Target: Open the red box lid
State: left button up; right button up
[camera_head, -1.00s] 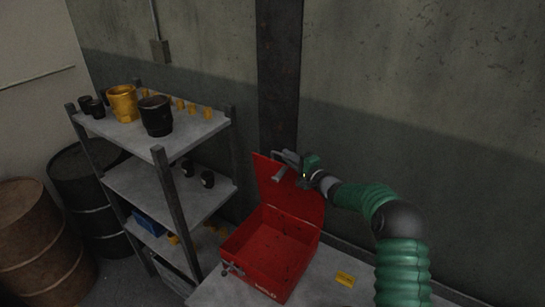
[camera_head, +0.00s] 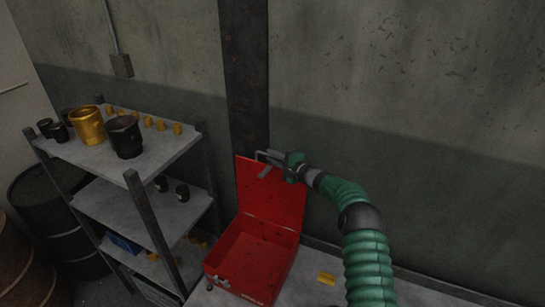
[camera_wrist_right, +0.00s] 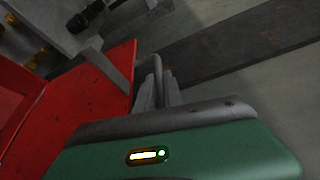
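The red box (camera_head: 241,277) stands on a grey table, with its interior showing. Its red lid (camera_head: 270,197) stands raised at the back of the box, roughly upright. My right gripper (camera_head: 261,164) is at the lid's upper edge, with its two fingers apart, one behind and one in front in the head view. Whether they touch the lid is unclear. In the right wrist view the lid (camera_wrist_right: 103,82) lies left of the grey fingers (camera_wrist_right: 151,88). My left gripper is not in view.
A metal shelf (camera_head: 180,142) with black and yellow cups stands left of the table. A wall and dark pillar (camera_head: 246,80) rise close behind the lid. A small yellow piece (camera_head: 326,278) lies right of the box.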

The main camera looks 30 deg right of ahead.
jog(key=o, duration=0.4)
jog(key=shift+w+f, duration=0.1)
jog(key=b+v, duration=0.6)
jog(key=v, duration=1)
jog(key=shift+s+d+b, duration=0.2)
jog(key=shift+s+b, duration=0.1)
jog(key=shift+s, duration=0.1)
jog(key=shift+f, duration=0.1)
